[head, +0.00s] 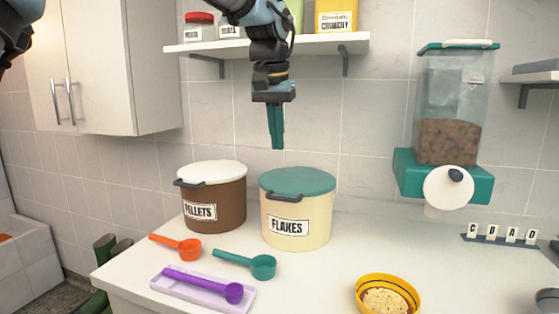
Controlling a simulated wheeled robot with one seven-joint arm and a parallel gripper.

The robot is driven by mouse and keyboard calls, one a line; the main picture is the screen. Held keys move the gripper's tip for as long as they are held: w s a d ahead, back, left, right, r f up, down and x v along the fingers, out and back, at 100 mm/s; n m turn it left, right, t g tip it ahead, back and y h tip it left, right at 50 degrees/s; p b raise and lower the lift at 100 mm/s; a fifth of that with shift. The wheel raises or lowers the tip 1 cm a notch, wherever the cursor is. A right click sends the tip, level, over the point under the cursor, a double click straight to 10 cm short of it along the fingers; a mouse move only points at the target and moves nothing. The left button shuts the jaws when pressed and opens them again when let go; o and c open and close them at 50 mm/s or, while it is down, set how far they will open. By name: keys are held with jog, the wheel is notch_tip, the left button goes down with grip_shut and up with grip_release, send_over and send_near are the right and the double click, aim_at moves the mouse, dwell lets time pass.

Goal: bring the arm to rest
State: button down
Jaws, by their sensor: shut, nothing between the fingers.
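My gripper (276,146) hangs pointing straight down in the head view, with its teal fingers shut and nothing between them. It is in the air in front of the tiled wall, above the gap between the two bins. The brown bin labelled PELLETS (222,211) with a white lid stands below and to the left. The cream bin labelled FLAKES (297,228) with a teal lid stands below and slightly right. The upper part of my arm leaves the picture at the top.
A wall shelf (262,46) with jars and a yellow box is behind my arm. A dispenser (450,130) hangs at right. A yellow bowl (370,289) holds flakes.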

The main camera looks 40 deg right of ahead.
jog(key=shift+v, duration=0.85)
jog(key=w+a+f+n, duration=0.2)
jog(key=w+a+f, duration=0.25)
jog(key=a, duration=0.25)
jog(key=w+a+f+n+y, duration=0.1)
jog(key=w+a+f, duration=0.35)
jog(key=a, duration=0.35)
jog(key=w+a+f+n, duration=0.2)
jog(key=w+a+f, duration=0.1)
jog(key=a+f, duration=0.3)
jog(key=s+a+f+n, duration=0.1)
jog(key=s+a+f, duration=0.1)
jog(key=a, duration=0.6)
jog(key=s+a+f+n, duration=0.2)
jog(key=a+f, duration=0.3)
jog(key=a, duration=0.3)
jog(key=s+a+f+n+y, duration=0.1)
jog(key=s+a+f+n, duration=0.1)
jog(key=a, duration=0.7)
jog(key=shift+s+f, duration=0.9)
